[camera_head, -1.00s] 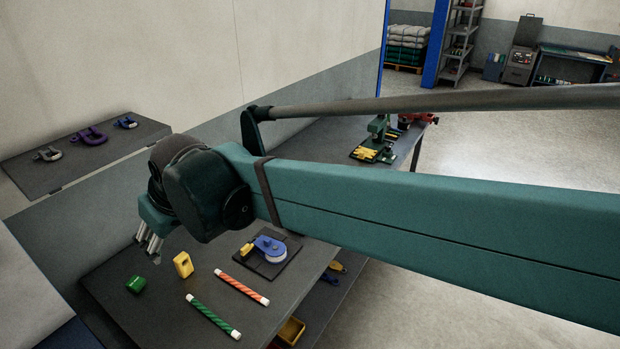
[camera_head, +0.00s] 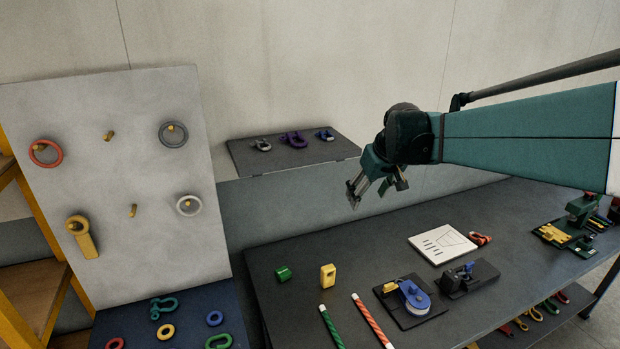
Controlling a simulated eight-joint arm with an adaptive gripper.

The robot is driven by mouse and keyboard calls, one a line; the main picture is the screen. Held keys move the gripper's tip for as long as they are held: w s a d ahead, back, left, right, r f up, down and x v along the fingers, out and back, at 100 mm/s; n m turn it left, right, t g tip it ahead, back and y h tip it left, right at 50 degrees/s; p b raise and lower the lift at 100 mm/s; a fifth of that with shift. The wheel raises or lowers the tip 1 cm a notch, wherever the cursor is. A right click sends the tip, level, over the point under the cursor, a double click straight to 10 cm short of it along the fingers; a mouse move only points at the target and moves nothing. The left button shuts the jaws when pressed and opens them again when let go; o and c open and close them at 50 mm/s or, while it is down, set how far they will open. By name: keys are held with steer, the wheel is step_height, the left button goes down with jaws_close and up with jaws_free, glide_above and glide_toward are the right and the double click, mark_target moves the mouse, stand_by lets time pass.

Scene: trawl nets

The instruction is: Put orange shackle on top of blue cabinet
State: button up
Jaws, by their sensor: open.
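A small orange-red item (camera_head: 480,238) lies on the dark workbench beside a white sheet. It is too small to tell whether it is the orange shackle. A dark blue top (camera_head: 185,335) at the lower left may be the blue cabinet; its sides are out of view. My gripper (camera_head: 355,195) is open and empty, pointing down above the back of the bench, well apart from both.
Rings and shackles, including a teal shackle (camera_head: 163,307), lie on the blue top. A pegboard (camera_head: 110,150) stands behind it. A wall shelf (camera_head: 240,158) holds several shackles. The bench carries a green block (camera_head: 283,273), a yellow block (camera_head: 328,275) and striped rods.

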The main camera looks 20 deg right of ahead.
steer(key=w+d+f, duration=0.2)
steer(key=w+d, duration=0.1)
steer(key=d, duration=0.6)
steer(key=w+d+f, duration=0.2)
steer(key=w+d, duration=0.2)
steer(key=d, duration=0.5)
steer(key=g, duration=0.1)
glide_toward(482, 235)
steer(key=shift+s+d+f+y, duration=0.1)
steer(key=shift+d+f+y, duration=0.2)
steer(key=shift+f+y, duration=0.15)
steer(key=shift+x, duration=1.4)
steer(key=shift+f, duration=0.1)
